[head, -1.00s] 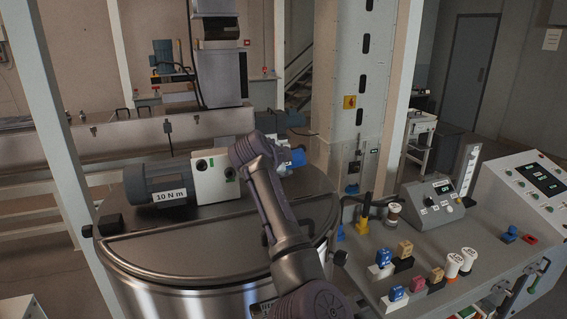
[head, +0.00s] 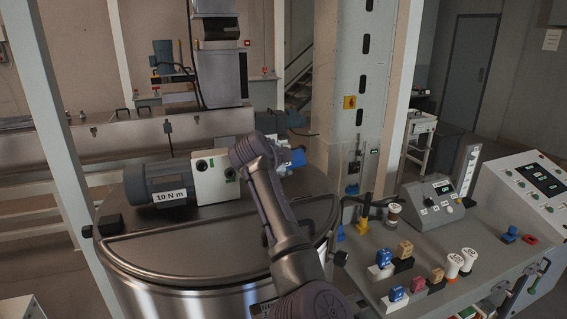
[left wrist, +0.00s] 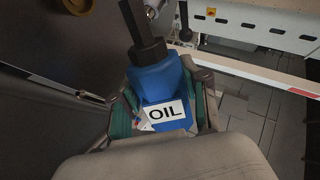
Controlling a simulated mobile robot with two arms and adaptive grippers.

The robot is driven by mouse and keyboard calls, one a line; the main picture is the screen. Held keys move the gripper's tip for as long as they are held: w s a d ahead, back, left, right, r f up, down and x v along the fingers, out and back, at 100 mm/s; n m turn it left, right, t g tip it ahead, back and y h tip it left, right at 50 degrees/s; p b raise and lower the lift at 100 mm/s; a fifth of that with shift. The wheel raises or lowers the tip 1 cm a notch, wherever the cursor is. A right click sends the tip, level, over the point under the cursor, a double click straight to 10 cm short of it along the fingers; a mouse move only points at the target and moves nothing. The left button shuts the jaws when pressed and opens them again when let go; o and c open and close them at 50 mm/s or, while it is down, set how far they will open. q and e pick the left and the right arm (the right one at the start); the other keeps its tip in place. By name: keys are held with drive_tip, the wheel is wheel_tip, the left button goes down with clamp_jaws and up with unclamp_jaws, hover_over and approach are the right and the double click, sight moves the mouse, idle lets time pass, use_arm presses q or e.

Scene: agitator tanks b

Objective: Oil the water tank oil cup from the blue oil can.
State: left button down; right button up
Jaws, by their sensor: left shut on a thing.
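The blue oil can (left wrist: 155,80) is in the left wrist view, with a white OIL label and a black spout pointing toward the top of the picture. My left gripper (left wrist: 162,112) is shut on it, a finger on each side. In the head view a small blue part (head: 297,157), probably the can, shows just past my arm's bend above the tank lid; my arm hides the gripper there. A round steel tank (head: 190,258) stands below. I cannot make out the oil cup for certain. My right gripper is not in view.
A grey motor (head: 150,184) marked 10 N m and a white gearbox (head: 214,176) sit on the lid. A curved rail runs around the lid's front. A control bench (head: 440,225) with blocks and bottles stands right. A pale post (head: 60,150) rises at left.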

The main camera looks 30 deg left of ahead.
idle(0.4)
use_arm(q)
drive_tip(key=shift+d+f+m+b, duration=0.1)
drive_tip(key=shift+f+m+b, duration=0.3)
drive_tip(key=shift+b, duration=0.4)
drive_tip(key=shift+d+f+m+g+y+b, duration=0.1)
drive_tip(key=shift+f+m+g+y+b, duration=0.25)
drive_tip(key=shift+y+b, duration=0.2)
drive_tip(key=shift+w+r, duration=0.1)
drive_tip(key=shift+f+y+b, duration=0.25)
drive_tip(key=shift+f+b, duration=0.1)
drive_tip(key=shift+b, duration=0.1)
drive_tip(key=shift+r+m, duration=0.25)
drive_tip(key=shift+r+p, duration=1.7)
drive_tip(key=shift+r, duration=2.7)
